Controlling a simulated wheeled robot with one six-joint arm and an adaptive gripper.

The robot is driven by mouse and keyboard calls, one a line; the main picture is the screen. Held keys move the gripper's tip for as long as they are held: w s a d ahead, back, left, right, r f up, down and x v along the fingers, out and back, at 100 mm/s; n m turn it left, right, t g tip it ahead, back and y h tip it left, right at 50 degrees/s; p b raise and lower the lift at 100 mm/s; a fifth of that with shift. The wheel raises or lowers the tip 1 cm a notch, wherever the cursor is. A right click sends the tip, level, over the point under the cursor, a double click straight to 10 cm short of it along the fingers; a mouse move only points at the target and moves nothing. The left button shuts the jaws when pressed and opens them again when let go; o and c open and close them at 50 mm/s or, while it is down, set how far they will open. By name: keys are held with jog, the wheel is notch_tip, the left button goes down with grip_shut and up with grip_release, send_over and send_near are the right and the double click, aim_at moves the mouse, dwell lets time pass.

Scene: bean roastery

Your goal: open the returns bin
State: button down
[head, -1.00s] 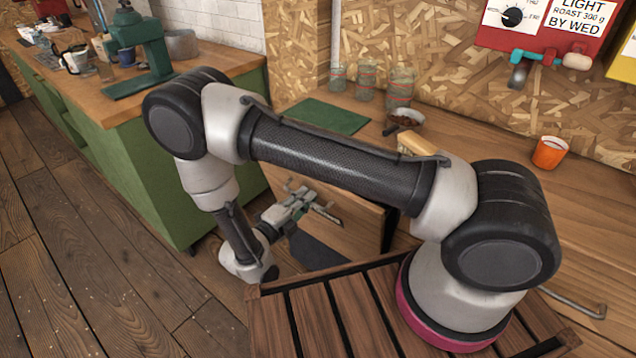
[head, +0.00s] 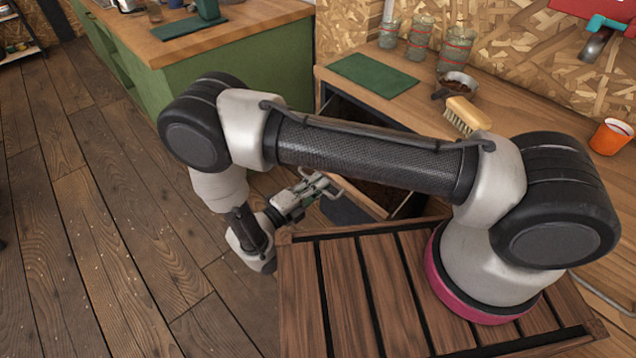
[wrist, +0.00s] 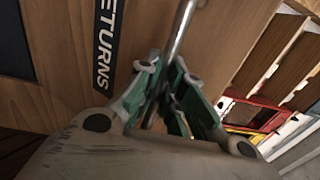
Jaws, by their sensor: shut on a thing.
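The returns bin (head: 363,201) is a wooden pull-out unit under the counter, standing open, with its dark inside showing behind my arm. Its wooden front (wrist: 60,75) fills the left of the wrist view and bears a black label reading "RETURNS", its first letter cut off. A metal bar handle (wrist: 183,28) runs down between my fingers. My gripper (wrist: 168,88), with green finger parts, is shut on this handle. In the head view my gripper (head: 318,187) is at the bin's front, and my arm hides part of the bin.
The counter (head: 500,115) above carries a green mat (head: 373,75), several glass jars (head: 420,38), a bowl (head: 458,84), a brush (head: 466,115) and an orange cup (head: 611,137). A green cabinet (head: 235,70) stands at the back left. The wooden floor at left is clear.

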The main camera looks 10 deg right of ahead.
jog(key=c, duration=1.5)
grip_release()
jog(key=shift+c, duration=0.2)
jog(key=v, duration=1.2)
